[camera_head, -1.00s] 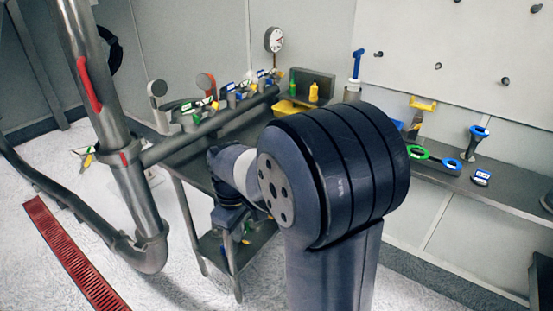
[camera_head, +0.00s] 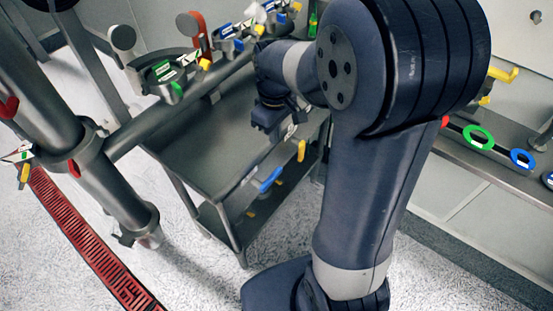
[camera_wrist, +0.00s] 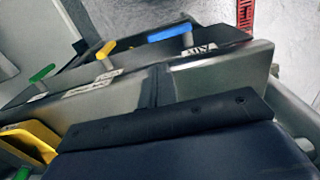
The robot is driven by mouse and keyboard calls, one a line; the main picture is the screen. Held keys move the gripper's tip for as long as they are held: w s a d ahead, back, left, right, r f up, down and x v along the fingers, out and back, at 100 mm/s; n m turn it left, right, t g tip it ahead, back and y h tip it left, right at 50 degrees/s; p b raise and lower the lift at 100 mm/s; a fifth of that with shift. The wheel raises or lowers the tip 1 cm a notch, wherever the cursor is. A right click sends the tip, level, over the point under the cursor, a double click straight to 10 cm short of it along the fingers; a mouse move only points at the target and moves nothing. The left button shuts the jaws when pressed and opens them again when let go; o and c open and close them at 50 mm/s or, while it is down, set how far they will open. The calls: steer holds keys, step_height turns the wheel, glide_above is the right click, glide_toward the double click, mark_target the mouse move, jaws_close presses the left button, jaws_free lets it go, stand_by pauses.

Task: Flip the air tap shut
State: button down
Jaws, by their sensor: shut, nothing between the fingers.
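A blue lever (camera_wrist: 170,33) shows at the top middle of the wrist view, beside a small label that seems to read "AIR" upside down. A yellow lever (camera_wrist: 105,50) and a green lever (camera_wrist: 42,73) stand left of it in a row. In the head view, a blue lever (camera_head: 268,180) and a yellow lever (camera_head: 301,150) show at the steel table's front edge. My gripper (camera_head: 272,118) is shut and empty, above and close to those levers. Its fingertips are hard to make out, and I cannot tell whether they touch anything.
A steel table (camera_head: 200,150) with a lower shelf (camera_head: 214,222) stands under my arm. Thick pipes (camera_head: 112,190) rise at the left, with a red floor drain (camera_head: 85,240). Several coloured taps line the horizontal pipe. A wall shelf (camera_head: 500,175) is at the right.

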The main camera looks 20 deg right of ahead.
mark_target(276, 171)
steer(key=shift+f, duration=0.15)
step_height(276, 171, down, 14)
steer(key=shift+r, duration=0.1)
stand_by(0.5)
steer(key=shift+w+d+f+b, duration=0.2)
steer(key=shift+f+b, duration=0.2)
steer(key=shift+f, duration=0.05)
steer(key=shift+r, duration=0.15)
